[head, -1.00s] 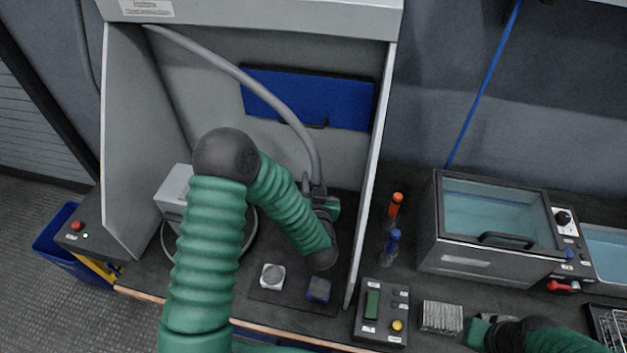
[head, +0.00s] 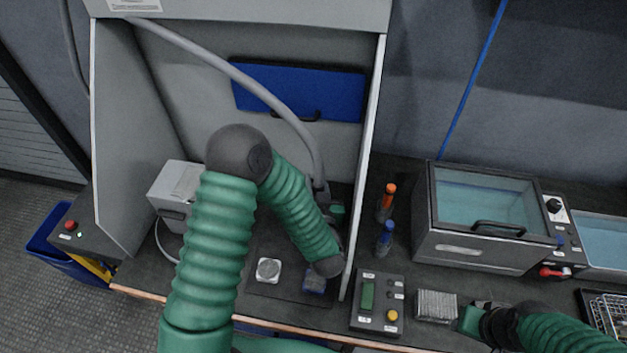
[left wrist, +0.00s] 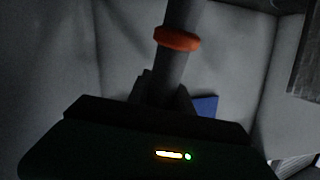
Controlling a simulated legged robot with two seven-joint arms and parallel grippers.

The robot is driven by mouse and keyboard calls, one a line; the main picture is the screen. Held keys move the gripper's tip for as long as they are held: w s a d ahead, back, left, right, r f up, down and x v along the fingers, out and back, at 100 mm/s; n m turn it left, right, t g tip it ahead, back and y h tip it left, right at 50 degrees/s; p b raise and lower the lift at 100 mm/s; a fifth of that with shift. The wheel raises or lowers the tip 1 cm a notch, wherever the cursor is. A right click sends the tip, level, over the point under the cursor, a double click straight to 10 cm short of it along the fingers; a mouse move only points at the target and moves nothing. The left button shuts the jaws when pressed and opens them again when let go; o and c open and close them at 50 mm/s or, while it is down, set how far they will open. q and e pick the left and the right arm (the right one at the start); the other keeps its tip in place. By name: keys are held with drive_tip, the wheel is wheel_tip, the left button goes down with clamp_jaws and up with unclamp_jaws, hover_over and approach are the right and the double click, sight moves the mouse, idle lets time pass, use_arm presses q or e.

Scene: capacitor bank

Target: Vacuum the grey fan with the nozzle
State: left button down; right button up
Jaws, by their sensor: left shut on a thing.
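The grey fan (head: 268,270), a pale square with a round grey face, lies on a dark mat (head: 262,291) inside the booth. My left gripper is shut on the nozzle, a grey tube (left wrist: 175,60) with an orange ring, seen in the left wrist view between the fingers (left wrist: 165,92). In the head view the hose end (head: 320,188) shows behind my left forearm, right of and beyond the grey fan; the nozzle's tip is hidden. A blue fan (head: 315,281) sits right of the grey one, partly covered by my arm. My right gripper (head: 472,318) is at lower right, its jaws unclear.
The booth's right wall (head: 364,190) stands close to my left wrist. A grey box (head: 172,190) is at the booth's left. A control box (head: 378,302), a finned metal block (head: 436,305), two bottles and a lidded bath (head: 485,225) stand outside, to the right.

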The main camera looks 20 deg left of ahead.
idle(0.6)
use_arm(q)
drive_tip(key=shift+s+a, duration=0.25)
drive_tip(key=shift+a, duration=0.5)
drive_tip(key=shift+s+a, duration=0.2)
drive_tip(key=shift+a, duration=0.5)
drive_tip(key=shift+r, duration=0.1)
wheel_tip(320, 180, up, 7)
drive_tip(key=p, duration=0.6)
